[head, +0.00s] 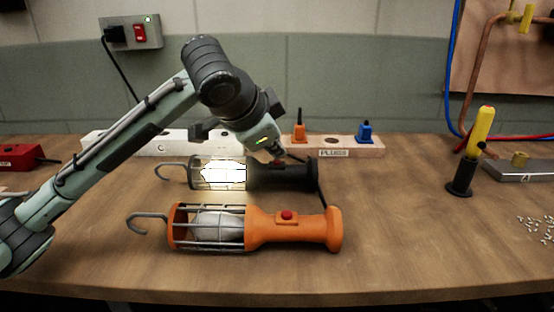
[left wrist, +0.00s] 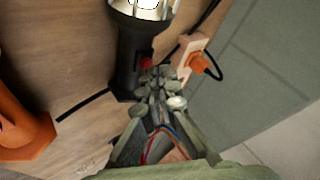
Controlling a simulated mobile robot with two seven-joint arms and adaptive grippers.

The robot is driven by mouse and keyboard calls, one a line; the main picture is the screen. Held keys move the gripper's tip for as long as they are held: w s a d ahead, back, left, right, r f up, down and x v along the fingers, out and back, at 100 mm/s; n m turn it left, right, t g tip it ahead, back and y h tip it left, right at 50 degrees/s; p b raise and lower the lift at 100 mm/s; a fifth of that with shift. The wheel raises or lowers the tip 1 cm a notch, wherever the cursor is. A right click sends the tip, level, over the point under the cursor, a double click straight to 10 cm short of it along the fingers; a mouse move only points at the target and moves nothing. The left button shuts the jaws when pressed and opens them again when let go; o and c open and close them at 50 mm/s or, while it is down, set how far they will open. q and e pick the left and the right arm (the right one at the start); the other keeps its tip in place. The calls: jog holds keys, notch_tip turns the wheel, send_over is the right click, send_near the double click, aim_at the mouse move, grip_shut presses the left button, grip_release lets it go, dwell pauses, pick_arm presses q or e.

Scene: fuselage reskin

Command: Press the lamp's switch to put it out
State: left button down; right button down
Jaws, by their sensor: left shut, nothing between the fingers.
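A black caged lamp (head: 295,172) lies on the bench with its bulb glowing bright. Its hook points left, and a red switch (head: 277,161) sits on its handle. An orange caged lamp (head: 262,231) with a red button lies nearer the front, its bulb unlit. My left gripper (head: 279,153) is shut and empty, pointing down at the black lamp's handle right by the switch. In the left wrist view, the closed fingertips (left wrist: 157,75) are beside the red switch (left wrist: 146,62); I cannot tell whether they touch it. My right gripper is out of view.
A wooden plug board (head: 350,148) with orange and blue plugs stands just behind the black lamp. A yellow-handled tool in a black stand (head: 461,188) and scattered small metal parts (head: 537,228) are at right. The front right bench is clear.

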aim_at(276, 162)
pick_arm(q)
jog(key=shift+f, duration=0.35)
dwell(0.7)
jog(key=shift+r+p, duration=0.35)
jog(key=shift+r, duration=0.45)
jog(key=shift+r, duration=0.15)
jog(key=shift+r, duration=2.35)
